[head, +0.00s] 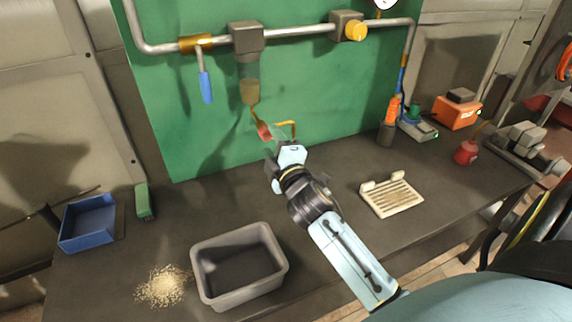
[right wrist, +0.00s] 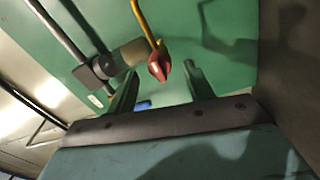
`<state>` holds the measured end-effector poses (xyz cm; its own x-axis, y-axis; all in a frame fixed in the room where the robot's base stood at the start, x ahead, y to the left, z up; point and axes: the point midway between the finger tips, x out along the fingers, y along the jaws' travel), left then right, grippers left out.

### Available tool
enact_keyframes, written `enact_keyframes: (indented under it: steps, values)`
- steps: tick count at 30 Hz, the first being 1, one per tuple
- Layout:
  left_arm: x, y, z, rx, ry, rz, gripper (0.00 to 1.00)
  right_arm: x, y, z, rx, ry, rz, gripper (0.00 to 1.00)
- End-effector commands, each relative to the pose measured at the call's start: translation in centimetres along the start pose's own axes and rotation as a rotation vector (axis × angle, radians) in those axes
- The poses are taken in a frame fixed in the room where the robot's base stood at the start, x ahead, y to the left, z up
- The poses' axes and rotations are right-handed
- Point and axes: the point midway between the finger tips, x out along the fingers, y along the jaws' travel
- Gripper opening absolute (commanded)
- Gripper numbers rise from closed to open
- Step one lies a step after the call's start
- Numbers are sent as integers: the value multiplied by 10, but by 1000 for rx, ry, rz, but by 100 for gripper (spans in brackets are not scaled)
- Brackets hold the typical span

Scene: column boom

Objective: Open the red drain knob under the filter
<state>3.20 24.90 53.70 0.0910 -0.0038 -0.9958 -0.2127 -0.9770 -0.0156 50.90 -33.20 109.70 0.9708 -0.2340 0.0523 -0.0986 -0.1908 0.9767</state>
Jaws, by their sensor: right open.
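The red drain knob (head: 264,132) sits at the lower end of a thin brass tube under the filter (head: 249,85), in front of the green panel. My right gripper (head: 281,147) is just below and right of the knob, pointing up at the panel. In the right wrist view the red knob (right wrist: 159,66) shows between and beyond the two open fingers (right wrist: 158,84). No contact with the knob can be made out. The filter also shows in the right wrist view (right wrist: 134,52), left of the knob. My left gripper is out of view.
A pipe (head: 300,30) crosses the panel, with a blue lever (head: 206,87) and a yellow knob (head: 355,31). A grey bin (head: 282,262), a blue tray (head: 62,240), granules (head: 163,287) and a slotted cream plate (head: 392,196) are on the dark bench (head: 340,215).

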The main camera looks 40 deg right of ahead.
Motion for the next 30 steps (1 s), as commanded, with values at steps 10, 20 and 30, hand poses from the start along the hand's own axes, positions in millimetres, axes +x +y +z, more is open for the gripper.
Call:
enact_keyframes:
  steps: [10, 20, 30]
  values:
    - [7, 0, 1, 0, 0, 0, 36, -75, -2, 0, 3, -1, -4, 52]
    - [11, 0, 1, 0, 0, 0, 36, -106, 0, 0, 2, 0, 0, 52]
    - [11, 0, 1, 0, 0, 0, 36, -108, 0, 0, 2, 0, 0, 52]
